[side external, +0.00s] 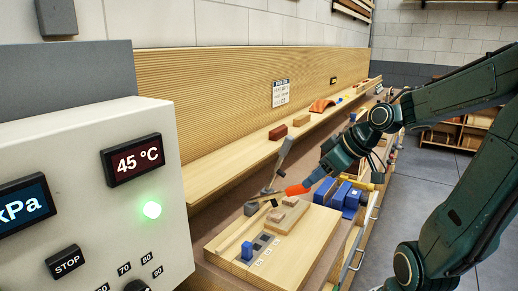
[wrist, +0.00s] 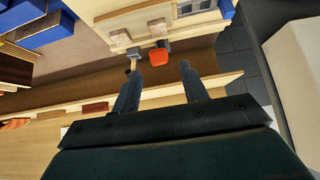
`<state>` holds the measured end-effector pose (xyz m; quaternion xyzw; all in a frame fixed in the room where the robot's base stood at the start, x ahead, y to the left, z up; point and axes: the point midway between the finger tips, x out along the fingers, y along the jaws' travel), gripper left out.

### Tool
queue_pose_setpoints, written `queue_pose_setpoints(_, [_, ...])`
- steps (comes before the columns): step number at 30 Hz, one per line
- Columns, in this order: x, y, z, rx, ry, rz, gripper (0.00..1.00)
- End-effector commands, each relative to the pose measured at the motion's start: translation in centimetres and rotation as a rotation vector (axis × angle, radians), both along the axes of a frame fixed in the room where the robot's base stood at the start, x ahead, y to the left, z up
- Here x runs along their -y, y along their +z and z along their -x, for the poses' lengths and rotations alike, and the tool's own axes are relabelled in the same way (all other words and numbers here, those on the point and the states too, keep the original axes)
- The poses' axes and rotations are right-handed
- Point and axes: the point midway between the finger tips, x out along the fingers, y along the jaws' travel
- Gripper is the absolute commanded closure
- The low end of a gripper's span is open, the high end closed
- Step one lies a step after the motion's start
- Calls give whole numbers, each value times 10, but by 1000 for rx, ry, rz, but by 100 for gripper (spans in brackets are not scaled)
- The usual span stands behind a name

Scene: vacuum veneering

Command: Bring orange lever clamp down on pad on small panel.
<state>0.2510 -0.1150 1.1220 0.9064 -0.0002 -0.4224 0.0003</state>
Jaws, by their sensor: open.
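The lever clamp's orange grip (side external: 297,189) shows close beside my gripper (side external: 311,180) above the far end of a wooden board. In the wrist view the orange grip (wrist: 158,57) lies between and just beyond the fingertips of my gripper (wrist: 158,70), which is open and empty. I cannot tell whether a finger touches it. The small panel (side external: 283,219) lies on the board, with small wooden pads (side external: 276,216) on top. In the wrist view two pads (wrist: 119,33) show near the clamp. I cannot see the clamp pressing on a pad.
A blue block (side external: 247,250) and dark squares sit on the wooden board (side external: 225,248). Blue blocks (side external: 350,196) stand on the bench beyond it. A ledge behind holds a brown block (side external: 278,132). A control box (side external: 75,200) reading 45 °C fills the left foreground.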

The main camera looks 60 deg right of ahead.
Motion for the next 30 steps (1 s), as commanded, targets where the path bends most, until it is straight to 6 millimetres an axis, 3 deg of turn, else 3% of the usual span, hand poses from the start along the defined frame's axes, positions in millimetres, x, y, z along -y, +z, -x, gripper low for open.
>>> queue_pose_setpoints(9, [0, 1, 1, -1, 0, 0, 56])
queue_pose_setpoints(16, [1, 4, -1, -12, 7, -1, 100])
queue_pose_setpoints(23, [4, 21, -10, -89, 35, -10, 100])
queue_pose_setpoints(30, [8, 58, -25, -233, 51, -14, 100])
